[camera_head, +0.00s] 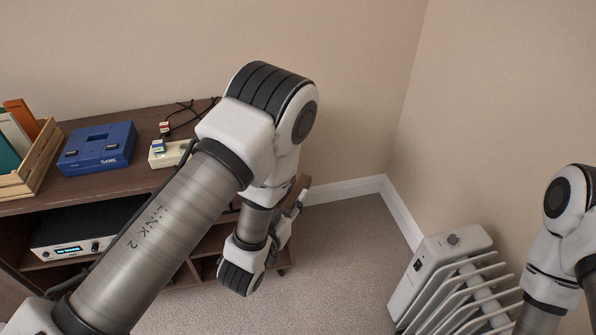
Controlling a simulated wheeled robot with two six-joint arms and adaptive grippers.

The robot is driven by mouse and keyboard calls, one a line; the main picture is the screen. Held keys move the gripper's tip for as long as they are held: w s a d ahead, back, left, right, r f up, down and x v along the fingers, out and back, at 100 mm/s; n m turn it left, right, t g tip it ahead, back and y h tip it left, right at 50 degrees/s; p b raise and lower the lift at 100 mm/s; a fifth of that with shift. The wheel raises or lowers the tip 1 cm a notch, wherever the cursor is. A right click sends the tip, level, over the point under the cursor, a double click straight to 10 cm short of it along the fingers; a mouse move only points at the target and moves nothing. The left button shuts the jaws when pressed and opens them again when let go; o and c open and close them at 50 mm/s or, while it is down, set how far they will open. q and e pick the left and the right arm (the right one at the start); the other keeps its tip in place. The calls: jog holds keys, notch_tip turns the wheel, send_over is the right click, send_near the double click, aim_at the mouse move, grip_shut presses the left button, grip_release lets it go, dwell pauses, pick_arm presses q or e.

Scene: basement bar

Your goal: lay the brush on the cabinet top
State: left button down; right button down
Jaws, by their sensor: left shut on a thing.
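The cabinet (88,187) is a dark brown wooden unit along the back wall at the left, with open shelves below its top. My left arm crosses in front of it and hides the right part of its top. My left gripper (292,212) is small and partly hidden behind my own wrist, near the cabinet's right end. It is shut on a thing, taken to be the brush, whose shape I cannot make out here. No brush shows on the visible part of the top. My right arm is at the right edge; its gripper is out of view.
On the top stand a wooden crate (36,163) with upright sleeves, a blue game console (98,148) and a cream box (170,153) with cables. A silver amplifier (85,232) sits on the shelf below. A white radiator (445,275) stands at the right. Carpet lies between.

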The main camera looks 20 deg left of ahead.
aim_at(297, 189)
pick_arm(q)
jog(key=s+d+r+m+g+h, duration=0.4)
jog(key=s+d+m+h, duration=0.25)
jog(key=d+h, duration=0.35)
jog(key=w+d+f+m+g+h, duration=0.3)
jog(key=w+d+f+m+g, duration=0.1)
jog(key=d+f+m+g, duration=0.15)
jog(key=w+a+n+t+y, duration=0.2)
jog(key=a+n+t+y, duration=0.1)
jog(key=a+n+y, duration=0.1)
jog(key=w+a+f+n+t+y, duration=0.1)
jog(key=w+a+n+t+y, duration=0.2)
jog(key=a, duration=0.4)
jog(key=w+a+f+n+t+y, duration=0.1)
jog(key=w+a+n+t+y, duration=0.2)
jog(key=a+n+y, duration=0.2)
jog(key=shift+w+a+n+t+y, duration=0.2)
jog(key=shift+n+t+y, duration=0.15)
jog(key=shift+y, duration=0.75)
jog(key=shift+n+y, duration=0.45)
jog(key=shift+y, duration=0.15)
jog(key=s+r, duration=0.1)
jog(key=s+a, duration=0.1)
jog(key=s, duration=0.1)
jog(key=s+r, duration=0.1)
jog(key=shift+s+a+r, duration=0.2)
jog(key=shift+a+r, duration=0.05)
jog(key=shift+r, duration=0.05)
